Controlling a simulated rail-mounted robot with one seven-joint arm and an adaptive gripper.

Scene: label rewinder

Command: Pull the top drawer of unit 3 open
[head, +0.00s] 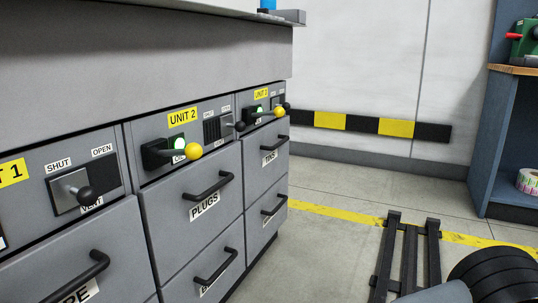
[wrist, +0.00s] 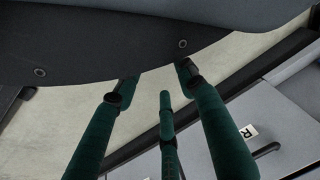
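Unit 3 is the far end of the grey cabinet row in the head view, under a partly readable yellow label (head: 261,94). Its top drawer (head: 255,163) looks shut, with a dark bar handle (head: 275,143) above a white label. My gripper (wrist: 155,100) shows in the wrist view as green fingers spread apart with nothing between them. It is not clearly visible in the head view, so its distance from the handle cannot be told. The wrist view also shows a grey drawer front (wrist: 285,125) with a label and dark handle; which drawer is unclear.
Unit 3's lower drawer has its own handle (head: 274,205). Above the top drawer, a lever with a yellow knob (head: 279,112) sticks out. Unit 2 (head: 182,117) stands beside it on the left. A dark rail frame (head: 410,255) lies on the floor at right.

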